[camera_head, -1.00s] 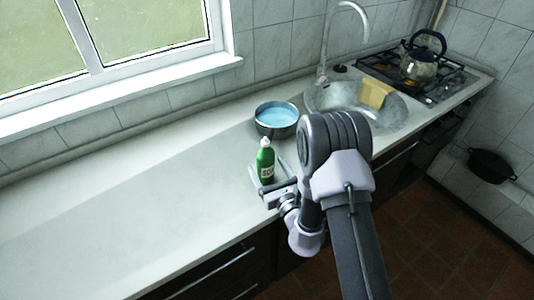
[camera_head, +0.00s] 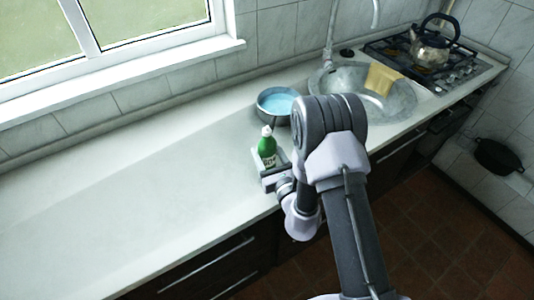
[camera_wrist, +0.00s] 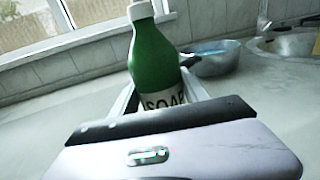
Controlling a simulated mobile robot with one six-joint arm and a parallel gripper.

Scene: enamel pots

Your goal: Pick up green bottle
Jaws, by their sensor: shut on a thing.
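The green bottle (camera_head: 267,148) has a white cap and a white label; in the wrist view the bottle (camera_wrist: 153,58) stands upright and its label reads "SOAP". My gripper (camera_head: 267,172) is at the front part of the counter, shut on the bottle. In the wrist view a finger shows on each side of the bottle, and my gripper's body hides its lower part. I cannot tell whether the bottle's base touches the counter.
A pot with blue inside (camera_head: 262,107) stands just behind the bottle. A sink (camera_head: 400,104) with a yellow cloth (camera_head: 383,78) and a stove (camera_head: 462,70) with a kettle (camera_head: 432,50) lie to the right. The counter (camera_head: 130,200) to the left is clear.

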